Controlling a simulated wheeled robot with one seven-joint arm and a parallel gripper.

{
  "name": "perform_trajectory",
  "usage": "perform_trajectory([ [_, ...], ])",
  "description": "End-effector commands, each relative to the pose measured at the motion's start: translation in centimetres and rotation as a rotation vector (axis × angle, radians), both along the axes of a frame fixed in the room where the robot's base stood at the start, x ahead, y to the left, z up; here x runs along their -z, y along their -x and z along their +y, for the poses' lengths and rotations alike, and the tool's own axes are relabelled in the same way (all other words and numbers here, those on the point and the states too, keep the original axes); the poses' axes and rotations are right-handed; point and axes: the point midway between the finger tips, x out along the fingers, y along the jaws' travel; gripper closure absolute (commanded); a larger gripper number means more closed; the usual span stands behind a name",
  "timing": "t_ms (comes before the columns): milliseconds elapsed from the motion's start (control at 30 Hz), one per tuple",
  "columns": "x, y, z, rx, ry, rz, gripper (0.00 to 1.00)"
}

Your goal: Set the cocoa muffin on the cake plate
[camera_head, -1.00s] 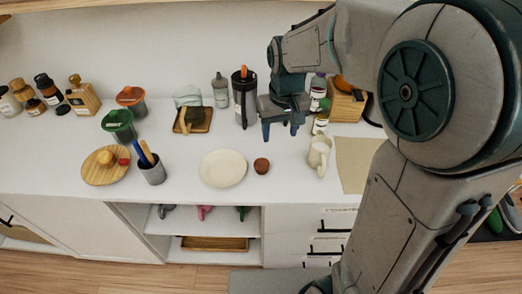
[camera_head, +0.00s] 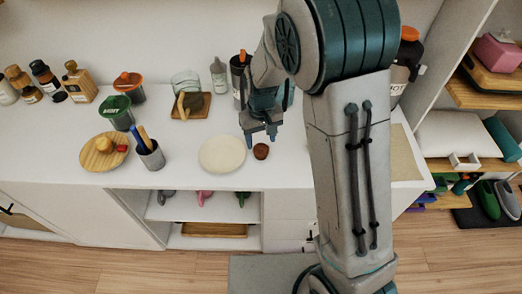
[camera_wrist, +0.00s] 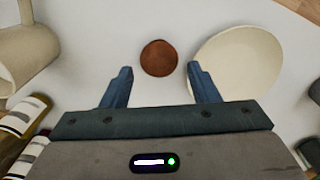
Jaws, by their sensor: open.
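The cocoa muffin (camera_head: 261,151) is a small round brown thing on the white counter, just right of the cake plate. The cake plate (camera_head: 222,154) is round, cream and empty. My gripper (camera_head: 261,138) is open and empty, just behind and above the muffin, with its fingers pointing down. In the wrist view the muffin (camera_wrist: 159,58) sits ahead of the gap between my fingertips (camera_wrist: 162,75), apart from both. The cake plate (camera_wrist: 238,60) is to the right of it there, near the right fingertip.
A cream mug (camera_wrist: 25,45) and bottles (camera_wrist: 22,118) show at the left of the wrist view. A dark tumbler (camera_head: 239,78) stands behind my gripper. A utensil cup (camera_head: 151,155) and wooden board (camera_head: 103,152) are left of the plate. The counter's front strip is clear.

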Motion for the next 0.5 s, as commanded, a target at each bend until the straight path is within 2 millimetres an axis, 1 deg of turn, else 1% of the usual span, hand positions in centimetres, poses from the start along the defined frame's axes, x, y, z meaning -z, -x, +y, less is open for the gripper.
perform_trajectory([
  [300,3.9,-0.4,0.0,0.000,0.001,0.004,0.45],
  [400,4.6,-0.4,0.0,0.000,0.001,0.002,0.45],
  [500,5.0,-0.4,0.0,0.000,0.000,0.001,0.45],
])
